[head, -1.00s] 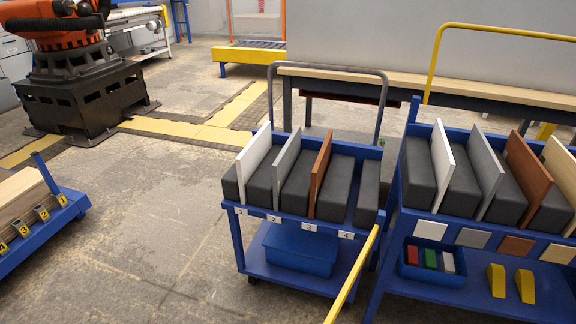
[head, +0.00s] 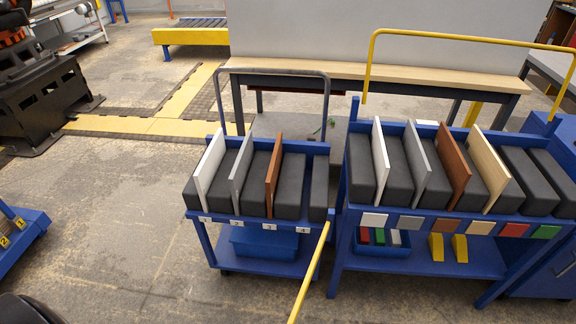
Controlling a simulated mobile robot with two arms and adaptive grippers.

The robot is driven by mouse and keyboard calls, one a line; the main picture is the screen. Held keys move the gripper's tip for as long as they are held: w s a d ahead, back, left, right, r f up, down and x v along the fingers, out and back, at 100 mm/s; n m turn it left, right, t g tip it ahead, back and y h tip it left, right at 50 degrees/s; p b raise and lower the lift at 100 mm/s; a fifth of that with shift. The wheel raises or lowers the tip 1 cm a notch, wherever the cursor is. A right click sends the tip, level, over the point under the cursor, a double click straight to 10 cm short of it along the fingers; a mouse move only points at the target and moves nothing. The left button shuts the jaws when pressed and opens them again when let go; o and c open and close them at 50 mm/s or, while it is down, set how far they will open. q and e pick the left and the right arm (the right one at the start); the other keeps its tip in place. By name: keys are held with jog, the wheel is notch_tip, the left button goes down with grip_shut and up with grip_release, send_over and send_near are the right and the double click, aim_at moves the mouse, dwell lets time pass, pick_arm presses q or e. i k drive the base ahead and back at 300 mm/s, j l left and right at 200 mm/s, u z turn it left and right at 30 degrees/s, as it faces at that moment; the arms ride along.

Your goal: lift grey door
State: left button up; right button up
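A grey board (head: 242,174) stands upright in slot 2 of the small blue cart (head: 263,225), between dark foam blocks. A white board (head: 209,173) is in slot 1 and a brown board (head: 273,174) in slot 3. No board stands at label 4. A second grey board (head: 416,165) stands upright in the larger blue rack (head: 340,229) on the right, between its white board (head: 380,160) and brown board (head: 451,167). Neither of my grippers is in view.
A light wood board (head: 489,172) is also in the right rack. Yellow rails (head: 309,276) flank the carts. A long bench (head: 400,76) stands behind them. Floor to the left of the small cart (head: 110,230) is clear. A dark robot base (head: 45,105) stands far left.

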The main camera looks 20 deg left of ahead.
aim_at(236, 178)
jog(key=i+j+z, duration=0.1)
jog(key=z, duration=0.35)
jog(key=j+z, duration=0.25)
jog(key=z, duration=0.2)
jog(key=i+j+u, duration=0.1)
jog(key=j+u, duration=0.25)
jog(key=j, duration=0.55)
jog(key=j+z, duration=0.2)
jog(key=j, duration=1.2)
jog(key=k, duration=0.05)
